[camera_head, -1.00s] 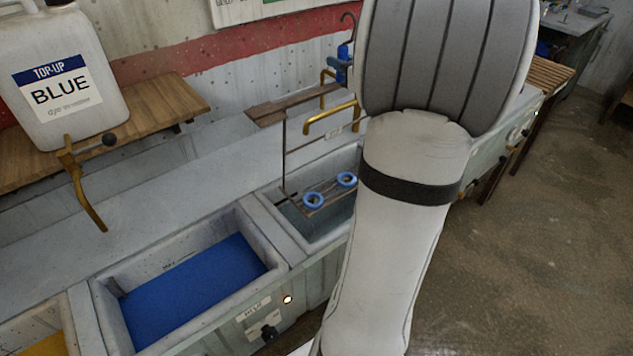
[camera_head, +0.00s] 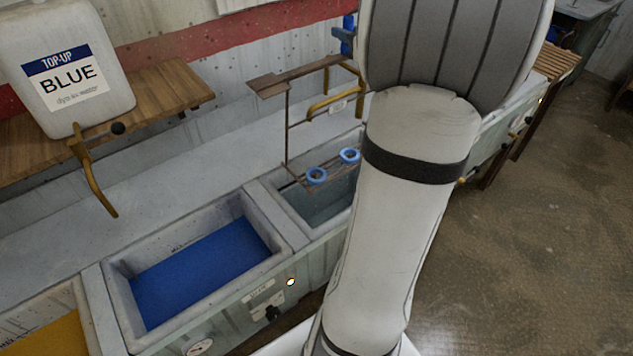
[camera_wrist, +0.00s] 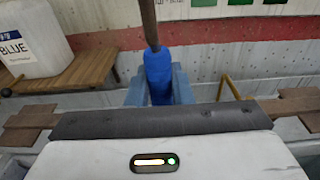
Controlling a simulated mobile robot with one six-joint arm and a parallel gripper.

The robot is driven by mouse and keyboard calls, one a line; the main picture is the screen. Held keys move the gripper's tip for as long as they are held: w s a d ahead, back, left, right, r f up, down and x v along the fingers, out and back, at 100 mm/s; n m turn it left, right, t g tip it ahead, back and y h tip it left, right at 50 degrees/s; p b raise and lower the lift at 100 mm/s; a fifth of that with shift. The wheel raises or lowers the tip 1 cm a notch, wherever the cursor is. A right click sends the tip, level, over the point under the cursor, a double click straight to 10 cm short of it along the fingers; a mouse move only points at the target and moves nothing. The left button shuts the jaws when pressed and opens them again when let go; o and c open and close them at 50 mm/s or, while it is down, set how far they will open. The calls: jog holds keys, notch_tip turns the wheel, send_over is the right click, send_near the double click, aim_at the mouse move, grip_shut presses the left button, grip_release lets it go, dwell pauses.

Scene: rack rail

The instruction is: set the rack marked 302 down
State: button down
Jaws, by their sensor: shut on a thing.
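The rack (camera_head: 287,140) is a brown frame with a flat top bar, a thin upright and two blue rings (camera_head: 316,176) low down. It hangs over the basin (camera_head: 300,232) right of the blue one, with its rings near the basin's opening. My gripper (camera_wrist: 158,88) is shut on the rack's blue handle (camera_wrist: 158,72). The handle also shows partly in the head view (camera_head: 347,35). Brown ends of the top bar (camera_wrist: 28,118) show either side of my gripper in the wrist view. My arm hides the rack's right part. I cannot read a number on it.
The basin with blue liquid (camera_head: 205,270) is left of the rack, and one with yellow (camera_head: 50,335) is further left. A white jug marked BLUE (camera_head: 65,85) stands on a wooden shelf (camera_head: 165,95). A brass pipe (camera_head: 335,100) is close behind the rack.

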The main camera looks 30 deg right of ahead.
jog(key=shift+r, duration=0.45)
jog(key=s+a, duration=0.6)
jog(key=s, duration=0.4)
jog(key=s+a, duration=0.6)
jog(key=s, duration=0.4)
jog(key=shift+s+a, duration=0.3)
dwell(0.8)
jog(key=shift+r+p, duration=0.1)
jog(key=shift+p, duration=0.6)
jog(key=shift+w, duration=0.1)
